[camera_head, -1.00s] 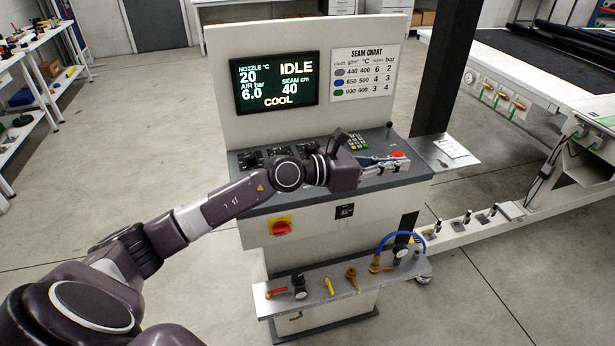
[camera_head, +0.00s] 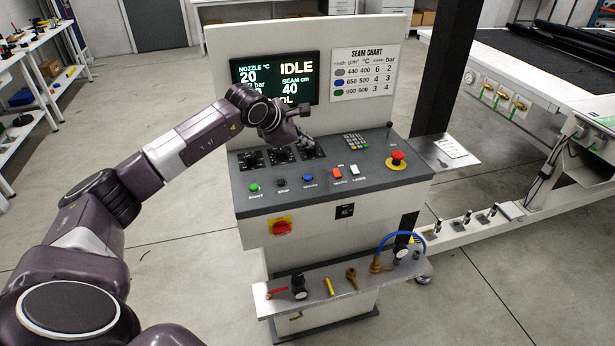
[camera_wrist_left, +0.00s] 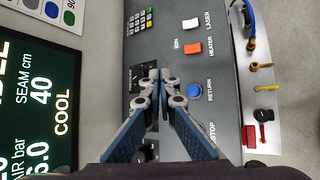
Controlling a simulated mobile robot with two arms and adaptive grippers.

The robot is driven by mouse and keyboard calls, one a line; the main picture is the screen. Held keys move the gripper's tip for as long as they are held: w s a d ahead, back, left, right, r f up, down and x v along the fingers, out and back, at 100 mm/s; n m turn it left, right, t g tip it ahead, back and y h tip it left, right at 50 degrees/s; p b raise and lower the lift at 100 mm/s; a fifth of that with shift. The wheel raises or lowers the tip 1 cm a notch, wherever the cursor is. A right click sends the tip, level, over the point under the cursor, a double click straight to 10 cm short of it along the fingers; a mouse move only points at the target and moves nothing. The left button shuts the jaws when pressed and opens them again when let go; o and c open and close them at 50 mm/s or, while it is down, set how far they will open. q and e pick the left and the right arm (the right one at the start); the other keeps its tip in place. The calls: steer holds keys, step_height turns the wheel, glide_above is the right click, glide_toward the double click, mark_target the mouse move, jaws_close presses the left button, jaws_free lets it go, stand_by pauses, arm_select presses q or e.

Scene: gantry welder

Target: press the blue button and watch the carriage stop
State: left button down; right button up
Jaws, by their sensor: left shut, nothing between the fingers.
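The blue button (camera_head: 308,178) is on the sloped grey panel (camera_head: 375,190) of the console, in the front row between the black STOP button (camera_head: 281,182) and an orange-red switch (camera_head: 338,172). In the left wrist view the blue button (camera_wrist_left: 194,90) is labelled RETURN. My left gripper (camera_head: 308,143) is shut and empty above the rear of the panel, behind the blue button and apart from it. In the left wrist view its closed fingertips (camera_wrist_left: 160,74) lie left of the button. I cannot make out the carriage. My right gripper is not in view.
The display (camera_head: 275,80) reads IDLE and is partly covered by my left arm. A red mushroom button (camera_head: 397,156) sits on the panel's right, with a green START button (camera_head: 254,187) at the left. A shelf (camera_head: 340,285) with tools juts out below.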

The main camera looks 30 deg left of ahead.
arm_select(q)
steer(key=shift+d+f, duration=0.1)
steer(key=b, duration=0.4)
glide_above(306, 177)
step_height(306, 177, down, 8)
steer(key=shift+d+r, duration=0.1)
steer(key=shift+r, duration=0.1)
steer(key=shift+f+b, duration=0.55)
steer(key=shift+b, duration=0.05)
stand_by(0.7)
steer(key=shift+f+b, duration=0.4)
steer(key=shift+b, duration=0.1)
